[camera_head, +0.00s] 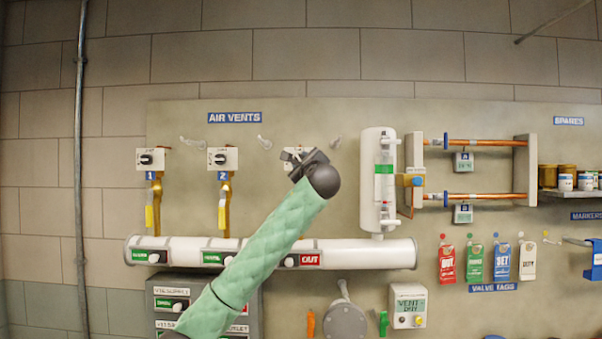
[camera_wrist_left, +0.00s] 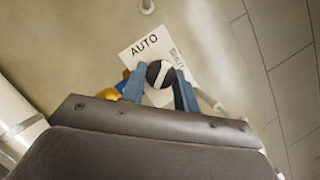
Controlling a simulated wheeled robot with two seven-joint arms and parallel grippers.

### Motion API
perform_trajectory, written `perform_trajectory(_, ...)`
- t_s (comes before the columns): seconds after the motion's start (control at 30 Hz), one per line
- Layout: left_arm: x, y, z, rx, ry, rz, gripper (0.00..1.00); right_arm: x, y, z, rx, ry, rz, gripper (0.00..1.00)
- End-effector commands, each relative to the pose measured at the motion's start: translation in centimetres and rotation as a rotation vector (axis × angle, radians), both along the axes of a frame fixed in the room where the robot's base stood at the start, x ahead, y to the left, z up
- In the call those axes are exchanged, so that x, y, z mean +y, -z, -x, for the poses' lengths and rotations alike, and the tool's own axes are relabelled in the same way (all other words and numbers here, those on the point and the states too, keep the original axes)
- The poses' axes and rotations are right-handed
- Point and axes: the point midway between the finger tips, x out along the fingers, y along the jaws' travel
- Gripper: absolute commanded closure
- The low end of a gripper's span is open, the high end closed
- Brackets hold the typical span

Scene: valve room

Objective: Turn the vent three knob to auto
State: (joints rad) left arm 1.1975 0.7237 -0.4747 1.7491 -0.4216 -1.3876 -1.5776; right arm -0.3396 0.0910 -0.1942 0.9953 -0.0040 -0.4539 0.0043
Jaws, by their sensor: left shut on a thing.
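The vent three knob (camera_wrist_left: 157,75) is a round black knob with a white bar across its face. It sits on a white plate (camera_wrist_left: 146,45) marked AUTO, with a second label partly hidden. My left gripper (camera_wrist_left: 158,84) is shut on the knob, a blue finger on each side. The white bar slants across the knob and does not clearly line up with AUTO. In the head view, my left gripper (camera_head: 301,160) covers most of the third vent's plate (camera_head: 290,152). My right gripper is not in view.
Vents one (camera_head: 150,159) and two (camera_head: 221,158) stand to the left with similar knobs. A white pipe (camera_head: 380,253) with green and red labels runs below. A white cylinder (camera_head: 375,170) stands close on the right.

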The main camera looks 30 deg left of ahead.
Motion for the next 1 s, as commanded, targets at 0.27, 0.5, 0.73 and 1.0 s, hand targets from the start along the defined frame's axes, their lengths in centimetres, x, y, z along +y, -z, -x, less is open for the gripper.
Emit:
perform_trajectory(0.27,-0.2,0.3,-0.1,-0.136,0.001,0.227,0.92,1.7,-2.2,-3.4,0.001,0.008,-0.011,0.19)
perform_trajectory(0.5,-0.3,0.0,-0.1,-0.255,0.001,0.420,0.92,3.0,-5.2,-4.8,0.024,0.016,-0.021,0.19)
perform_trajectory(0.73,-0.3,-0.2,-0.2,-0.361,0.000,0.593,0.93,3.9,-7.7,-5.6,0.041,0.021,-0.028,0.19)
perform_trajectory(1.0,-0.3,-0.4,-0.2,-0.454,-0.001,0.746,0.92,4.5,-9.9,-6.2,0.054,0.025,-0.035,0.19)
